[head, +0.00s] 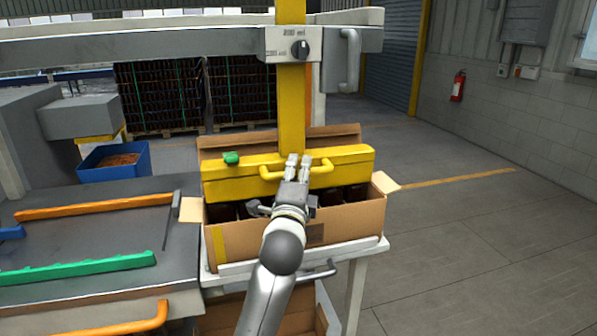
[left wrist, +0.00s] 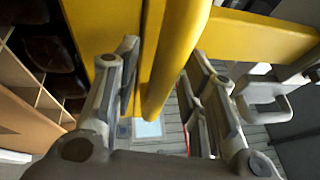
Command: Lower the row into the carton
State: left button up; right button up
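The yellow lifting beam (head: 345,174) hangs from a yellow column (head: 291,95) over the open cardboard carton (head: 270,240). Dark bottles (head: 345,194) of the row show partly under the beam, between it and the carton's front wall; their lower parts are hidden. My left gripper (head: 298,162) is at the beam's handle (head: 266,172). Dark bottles (left wrist: 45,50) and carton dividers (left wrist: 42,97) show at the left there. My right gripper is not in view.
The carton stands on a white stand (head: 372,262) beside a grey table (head: 90,230) with orange and green rails (head: 80,268). A blue bin (head: 115,162) is behind the table. A control box with a knob (head: 293,44) is on the column. The floor at right is clear.

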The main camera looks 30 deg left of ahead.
pick_arm(q)
jog(key=c, duration=0.4)
grip_shut()
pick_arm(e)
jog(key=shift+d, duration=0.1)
pick_arm(q)
notch_tip(320, 180, down, 4)
jog(key=shift+f+b, duration=0.15)
jog(key=shift+b, duration=0.9)
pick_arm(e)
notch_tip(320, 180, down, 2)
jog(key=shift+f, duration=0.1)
